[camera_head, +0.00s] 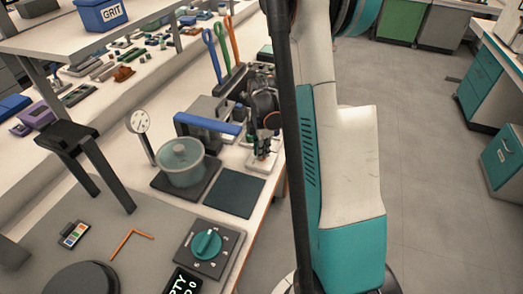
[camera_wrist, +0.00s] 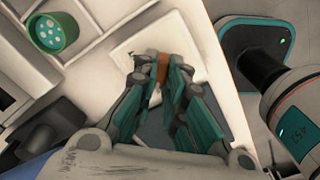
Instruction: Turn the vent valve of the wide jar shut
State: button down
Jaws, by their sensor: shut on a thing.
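A wide teal jar (camera_head: 184,165) with a round lid and a knob stands upright on a dark square base, left of my gripper in the head view. I cannot make out a vent valve on it. My gripper (camera_head: 265,148) points down at the bench's right edge, apart from the jar. In the wrist view my gripper (camera_wrist: 161,80) is shut on a small orange-brown piece (camera_wrist: 163,66) above a pale square plate (camera_wrist: 128,54). The fingers hide much of the piece. I cannot tell whether it belongs to a valve.
A blue-handled grey device (camera_head: 208,124) stands close behind the jar. A dark flat mat (camera_head: 235,194) lies right of the jar. A dial gauge (camera_head: 139,122), a black stand (camera_head: 95,160) and a teal knob box (camera_head: 206,244) are nearby. The floor right of the bench is open.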

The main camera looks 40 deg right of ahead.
dwell(0.3)
jog(key=c, duration=1.7)
grip_release()
jog(key=shift+o, duration=0.2)
notch_tip(320, 180, up, 12)
